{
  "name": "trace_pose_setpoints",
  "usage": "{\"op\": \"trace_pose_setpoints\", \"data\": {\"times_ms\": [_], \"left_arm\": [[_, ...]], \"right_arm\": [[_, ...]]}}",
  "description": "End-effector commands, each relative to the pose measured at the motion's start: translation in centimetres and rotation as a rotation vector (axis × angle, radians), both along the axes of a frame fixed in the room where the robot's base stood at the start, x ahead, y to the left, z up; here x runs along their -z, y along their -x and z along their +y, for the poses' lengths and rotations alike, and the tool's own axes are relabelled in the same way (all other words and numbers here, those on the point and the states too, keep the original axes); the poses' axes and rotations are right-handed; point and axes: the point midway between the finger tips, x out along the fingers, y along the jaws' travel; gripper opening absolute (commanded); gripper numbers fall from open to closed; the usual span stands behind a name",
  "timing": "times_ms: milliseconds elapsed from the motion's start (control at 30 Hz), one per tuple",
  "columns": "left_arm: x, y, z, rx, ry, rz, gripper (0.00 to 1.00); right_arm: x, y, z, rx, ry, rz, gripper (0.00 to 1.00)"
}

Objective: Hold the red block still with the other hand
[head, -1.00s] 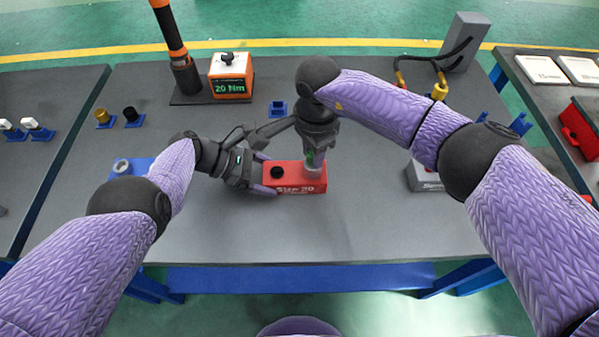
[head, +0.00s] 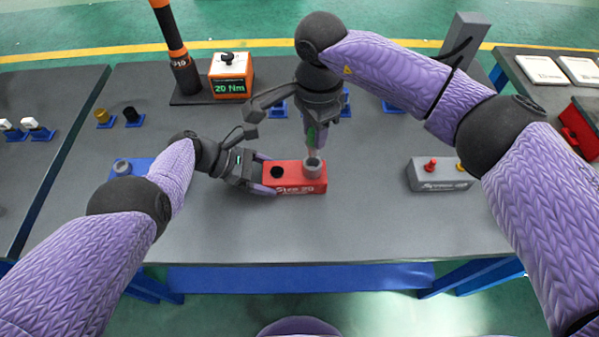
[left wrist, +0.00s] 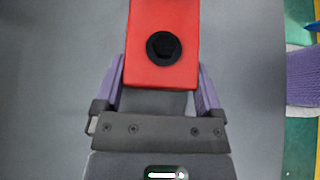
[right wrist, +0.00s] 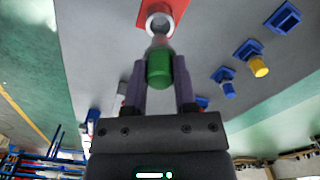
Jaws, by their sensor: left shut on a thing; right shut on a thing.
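The red block (head: 290,186), lettered "Size 20", lies on the grey table. My left gripper (head: 265,176) is shut on its left end, one finger on each side. A grey collar (head: 314,169) stands on the block's right end. My right gripper (head: 312,122) is shut on a green-bodied piece (right wrist: 159,70) with a grey shaft, held above the collar. Whether the shaft's tip touches the collar cannot be told.
A grey block with red and yellow knobs (head: 440,175) stands to the right. An orange "20 Nm" box (head: 231,76) and a dark post (head: 183,70) stand at the back left. Small blue holders (head: 278,108) sit behind. The front table strip is clear.

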Motion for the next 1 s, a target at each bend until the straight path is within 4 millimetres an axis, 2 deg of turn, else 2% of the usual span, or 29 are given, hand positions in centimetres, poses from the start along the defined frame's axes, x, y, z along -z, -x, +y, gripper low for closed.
{"op": "trace_pose_setpoints", "data": {"times_ms": [200,233,267,533,667,767,900,1000], "left_arm": [[0.0,0.0,0.0,0.001,0.001,0.001,0.08],[0.0,0.0,0.0,0.001,0.001,0.001,0.92],[0.0,0.0,0.0,0.001,0.001,0.001,0.99],[-0.1,0.0,0.1,-0.001,0.001,-0.001,1.0],[-0.7,-0.2,1.2,-0.003,0.003,-0.003,1.0],[-1.7,0.0,2.7,-0.001,-0.002,-0.004,1.0],[-4.3,-0.1,6.3,-0.003,-0.002,-0.002,1.0],[-5.6,-0.1,8.2,-0.002,-0.003,-0.001,1.0]], "right_arm": [[-0.1,0.0,0.0,0.0,0.0,-0.001,0.0],[-0.1,0.0,0.0,0.0,0.0,-0.001,0.0],[-0.1,0.0,0.0,0.0,0.0,-0.001,0.0],[-0.1,0.0,0.0,0.0,0.0,-0.001,0.0],[-0.1,0.0,0.0,0.0,0.0,-0.001,0.0],[-0.1,0.0,0.0,0.0,0.0,-0.001,0.0],[-0.1,0.0,0.0,0.0,0.0,-0.001,0.0],[-0.1,0.0,0.0,0.0,0.0,-0.001,0.0]]}}
